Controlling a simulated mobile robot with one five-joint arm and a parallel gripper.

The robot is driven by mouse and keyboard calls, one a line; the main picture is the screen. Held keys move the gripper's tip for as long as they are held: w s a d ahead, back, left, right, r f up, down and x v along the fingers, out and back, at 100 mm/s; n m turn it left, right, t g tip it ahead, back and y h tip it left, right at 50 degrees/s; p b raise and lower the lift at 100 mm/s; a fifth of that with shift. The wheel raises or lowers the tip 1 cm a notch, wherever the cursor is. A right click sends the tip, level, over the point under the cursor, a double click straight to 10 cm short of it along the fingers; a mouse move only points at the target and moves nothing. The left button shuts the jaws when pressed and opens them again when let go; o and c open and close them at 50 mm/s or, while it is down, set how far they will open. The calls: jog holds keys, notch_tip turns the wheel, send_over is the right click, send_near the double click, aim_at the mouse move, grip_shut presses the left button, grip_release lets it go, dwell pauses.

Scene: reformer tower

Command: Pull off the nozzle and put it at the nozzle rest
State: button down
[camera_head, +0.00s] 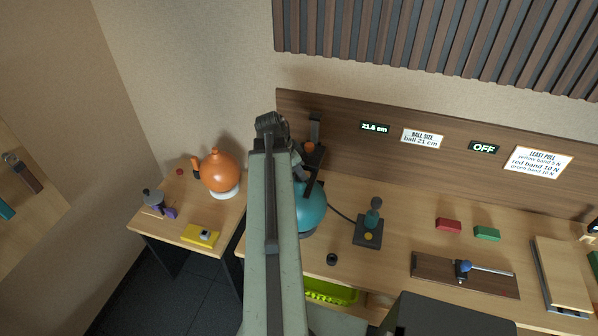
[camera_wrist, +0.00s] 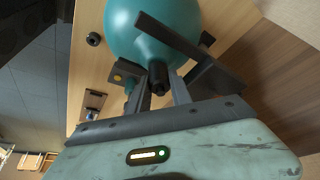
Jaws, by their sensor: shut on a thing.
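A large teal ball (camera_head: 313,216) sits on the bench behind my arm. It also fills the top of the wrist view (camera_wrist: 150,30). A short black nozzle (camera_wrist: 158,76) sits at the ball's surface, between my two fingers. My gripper (camera_wrist: 160,88) is shut on it. The nozzle appears to touch the ball; whether it is seated in it cannot be told. In the head view my arm hides the nozzle and most of the gripper. A small black ring-like holder (camera_head: 332,259) stands on the bench in front of the ball; whether it is the nozzle rest is unclear.
Dark bars (camera_wrist: 185,48) cross close beside the ball and gripper. A black pump-like unit (camera_head: 368,232) with a cable stands right of the ball. An orange ball (camera_head: 219,171) sits on the left table. A green tray (camera_head: 330,291) is below the bench edge.

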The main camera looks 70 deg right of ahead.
jog(key=shift+r+p, duration=0.3)
jog(key=shift+r, duration=0.05)
jog(key=c, duration=1.7)
grip_release()
grip_shut()
notch_tip(320, 180, up, 3)
jog(key=p, duration=0.2)
jog(key=shift+p, duration=0.4)
jog(key=shift+f, duration=0.15)
